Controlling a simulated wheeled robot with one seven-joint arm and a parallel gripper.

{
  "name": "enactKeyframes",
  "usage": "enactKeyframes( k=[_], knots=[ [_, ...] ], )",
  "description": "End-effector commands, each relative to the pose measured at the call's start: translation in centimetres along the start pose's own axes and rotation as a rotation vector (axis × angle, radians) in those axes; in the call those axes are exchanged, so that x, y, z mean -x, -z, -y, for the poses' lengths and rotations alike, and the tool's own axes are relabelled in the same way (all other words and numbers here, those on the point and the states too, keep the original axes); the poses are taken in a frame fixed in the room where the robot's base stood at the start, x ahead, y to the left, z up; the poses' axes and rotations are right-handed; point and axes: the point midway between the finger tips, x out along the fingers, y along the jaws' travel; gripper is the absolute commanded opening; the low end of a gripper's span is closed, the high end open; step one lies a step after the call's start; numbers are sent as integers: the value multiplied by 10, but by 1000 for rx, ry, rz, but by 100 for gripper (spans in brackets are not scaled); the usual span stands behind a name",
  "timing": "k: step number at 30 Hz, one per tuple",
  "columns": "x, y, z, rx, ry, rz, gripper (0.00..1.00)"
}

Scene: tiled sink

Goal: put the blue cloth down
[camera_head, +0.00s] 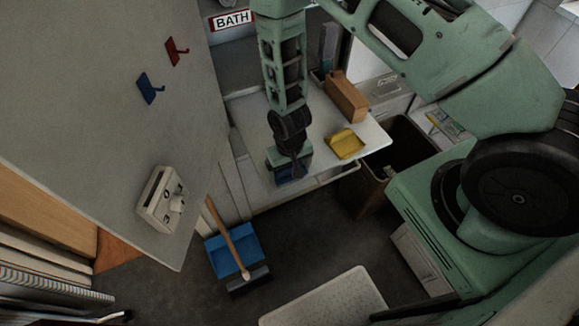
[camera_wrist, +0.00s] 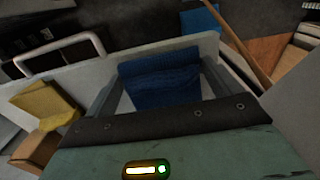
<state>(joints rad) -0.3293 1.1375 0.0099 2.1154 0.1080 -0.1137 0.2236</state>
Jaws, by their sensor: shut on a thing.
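The blue cloth (camera_wrist: 160,82) is between the fingers of my gripper (camera_wrist: 158,85) in the wrist view, and the gripper is shut on it. In the head view my gripper (camera_head: 291,172) points down over the front part of the white counter (camera_head: 250,118), with a dark blue bit of the cloth (camera_head: 284,174) showing at its tip. In the wrist view the counter edge (camera_wrist: 207,45) lies just beyond the cloth. I cannot tell whether the cloth touches the counter.
A folded yellow cloth (camera_head: 345,144) and a brown box (camera_head: 346,97) are on the counter to the right. A dark bin (camera_head: 408,146) stands right of the counter. A blue dustpan (camera_head: 232,252) with a wooden-handled tool (camera_head: 228,238) is on the floor below. A rail runs along the counter front.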

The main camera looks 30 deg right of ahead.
Motion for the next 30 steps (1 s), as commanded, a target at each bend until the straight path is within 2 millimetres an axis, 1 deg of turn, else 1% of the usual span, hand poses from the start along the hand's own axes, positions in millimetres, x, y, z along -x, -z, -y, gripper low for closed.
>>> enactKeyframes(
  k=[3,10,14,15,16,23,27,30],
  knots=[
    [-5,0,0,0,0,0,62],
    [-6,0,0,0,1,-1,62],
    [-10,0,0,0,1,-1,62],
    [-10,0,0,0,1,-1,96],
    [-9,0,0,0,1,-1,100],
    [-8,0,0,0,1,-1,100],
    [-2,1,0,0,1,-3,100],
    [8,2,1,0,2,-5,100]
  ],
)
